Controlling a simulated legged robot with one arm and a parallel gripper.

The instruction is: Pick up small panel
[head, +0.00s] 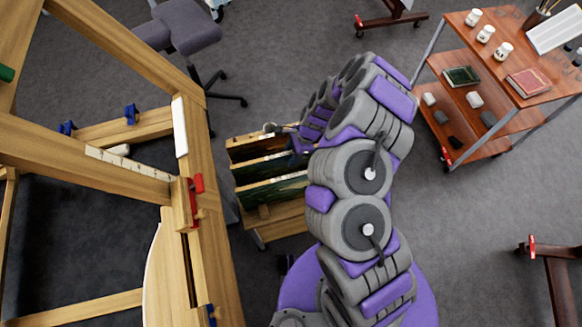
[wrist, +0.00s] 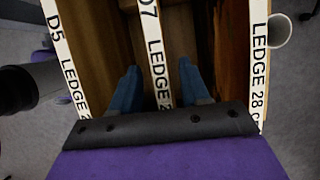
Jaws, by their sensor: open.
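Several upright panels stand in a wooden rack (head: 266,212); in the head view they show as dark painted faces with wooden top edges (head: 272,188). In the wrist view three white label strips run along edges: a left one starting D5 (wrist: 66,58), a middle one marked with a 7 and LEDGE (wrist: 157,55), and a right one reading LEDGE 28 (wrist: 259,55). My gripper (wrist: 160,75) is open, its two blue fingers on either side of the middle strip, apart from it. In the head view my gripper (head: 298,147) is over the rack, partly hidden by my arm. I cannot tell which is the small panel.
A wooden easel frame (head: 200,250) stands close left of the rack. A grey chair (head: 185,28) is behind. A white cup-like thing (wrist: 279,30) sits beside the right strip. Grey floor is clear between rack and cart.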

